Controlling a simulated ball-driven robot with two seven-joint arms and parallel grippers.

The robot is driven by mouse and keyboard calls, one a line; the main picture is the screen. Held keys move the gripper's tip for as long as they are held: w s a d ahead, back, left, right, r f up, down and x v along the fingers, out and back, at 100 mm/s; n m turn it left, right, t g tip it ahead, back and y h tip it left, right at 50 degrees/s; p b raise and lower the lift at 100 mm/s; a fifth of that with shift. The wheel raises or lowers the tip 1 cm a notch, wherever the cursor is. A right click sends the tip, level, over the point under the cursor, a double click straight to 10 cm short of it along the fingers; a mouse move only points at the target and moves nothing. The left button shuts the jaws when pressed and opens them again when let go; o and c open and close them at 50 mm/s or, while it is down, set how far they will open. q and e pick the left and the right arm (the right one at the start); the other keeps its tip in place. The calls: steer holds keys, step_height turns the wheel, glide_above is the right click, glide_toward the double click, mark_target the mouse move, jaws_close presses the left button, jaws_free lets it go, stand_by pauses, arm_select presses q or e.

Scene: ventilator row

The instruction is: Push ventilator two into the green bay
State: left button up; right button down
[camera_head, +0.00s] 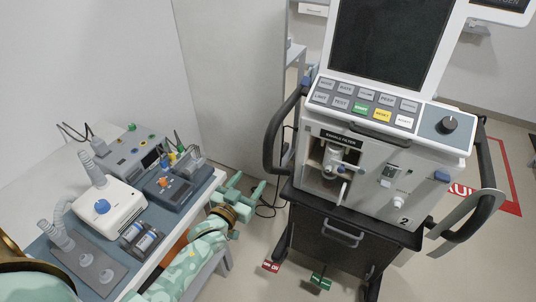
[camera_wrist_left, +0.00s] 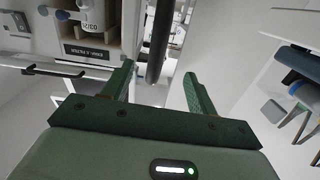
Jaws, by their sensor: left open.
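Ventilator two (camera_head: 380,185), a grey-and-white cart with a screen and the number 2 on its front, stands at the right of the head view. It has black side handles, the left one (camera_head: 272,140) and the right one (camera_head: 470,220). My left gripper (camera_head: 250,187), pale green, is left of the cart and below the left handle in the picture. In the left wrist view its fingers (camera_wrist_left: 160,82) are apart, with the black handle (camera_wrist_left: 160,40) showing beyond the gap; contact cannot be told. The green bay is not seen. My right gripper is out of view.
A table (camera_head: 215,182) with several devices stands at the left, below my left forearm's reach. Red (camera_head: 271,266) and green (camera_head: 320,282) tags sit low at the cart's base. A red floor marking (camera_head: 512,185) lies behind the cart at right. A wall panel (camera_head: 235,80) stands behind.

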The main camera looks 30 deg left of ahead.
mark_target(266, 158)
arm_select(q)
steer(key=w+b, duration=0.2)
steer(key=w, duration=0.1)
steer(key=w+b, duration=0.2)
steer(key=w, duration=0.2)
steer(key=shift+w+d+r, duration=0.1)
steer(key=shift+w+r, duration=0.05)
steer(key=shift+r, duration=0.05)
steer(key=w+b, duration=0.1)
steer(key=w, duration=0.3)
steer(key=shift+r, duration=0.15)
steer(key=shift+w, duration=0.55)
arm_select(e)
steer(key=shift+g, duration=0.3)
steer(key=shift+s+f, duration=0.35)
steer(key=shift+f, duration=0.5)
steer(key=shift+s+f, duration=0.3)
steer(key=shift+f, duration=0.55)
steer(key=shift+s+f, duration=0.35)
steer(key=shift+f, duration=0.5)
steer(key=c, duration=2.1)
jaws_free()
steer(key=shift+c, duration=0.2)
